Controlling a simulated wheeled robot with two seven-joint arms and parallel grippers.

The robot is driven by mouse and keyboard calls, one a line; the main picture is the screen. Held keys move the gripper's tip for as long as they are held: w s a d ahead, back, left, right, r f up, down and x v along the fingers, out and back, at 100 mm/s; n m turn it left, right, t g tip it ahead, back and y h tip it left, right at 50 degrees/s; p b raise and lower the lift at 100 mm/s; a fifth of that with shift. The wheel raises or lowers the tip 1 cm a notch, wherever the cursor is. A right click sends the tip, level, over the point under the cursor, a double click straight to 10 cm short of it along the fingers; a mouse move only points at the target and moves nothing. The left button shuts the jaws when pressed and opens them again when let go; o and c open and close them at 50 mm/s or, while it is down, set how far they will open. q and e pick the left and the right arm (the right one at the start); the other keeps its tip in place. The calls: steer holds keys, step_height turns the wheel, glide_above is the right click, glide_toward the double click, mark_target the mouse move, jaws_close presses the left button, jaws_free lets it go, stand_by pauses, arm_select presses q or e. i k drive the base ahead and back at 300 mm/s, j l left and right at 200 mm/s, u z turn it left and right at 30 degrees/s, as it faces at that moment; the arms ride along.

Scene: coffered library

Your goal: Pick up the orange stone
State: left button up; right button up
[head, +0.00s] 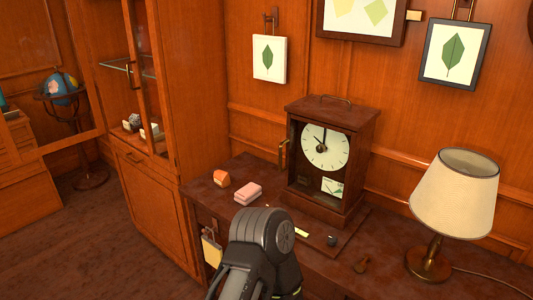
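The orange stone (221,178) is a small, blocky orange piece with a paler side. It rests on the dark desk (205,190) near its left end, left of a pink block. A dark grey and black link of one of my arms rises from the bottom middle, in front of the desk and lower right of the stone. I cannot tell which arm it is. No gripper fingers show, and nothing is seen touching the stone.
The pink block (248,193) lies close to the stone. A wooden clock (328,155) stands behind to the right. A glass-doored cabinet (150,95) stands left.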

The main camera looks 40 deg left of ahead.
mark_target(222, 178)
steer(key=j+z, duration=0.1)
steer(key=j, duration=0.35)
steer(key=k+j+z, duration=0.1)
steer(key=j, duration=0.3)
steer(key=k+j+z, duration=0.1)
steer(key=j, duration=0.35)
steer(key=k+j+z, duration=0.1)
steer(key=j, duration=0.35)
steer(key=k+j+z, duration=0.1)
steer(key=j, duration=0.3)
steer(key=k+j, duration=0.2)
steer(key=j, duration=0.2)
steer(key=k+j+z, duration=0.15)
steer(key=j, duration=0.25)
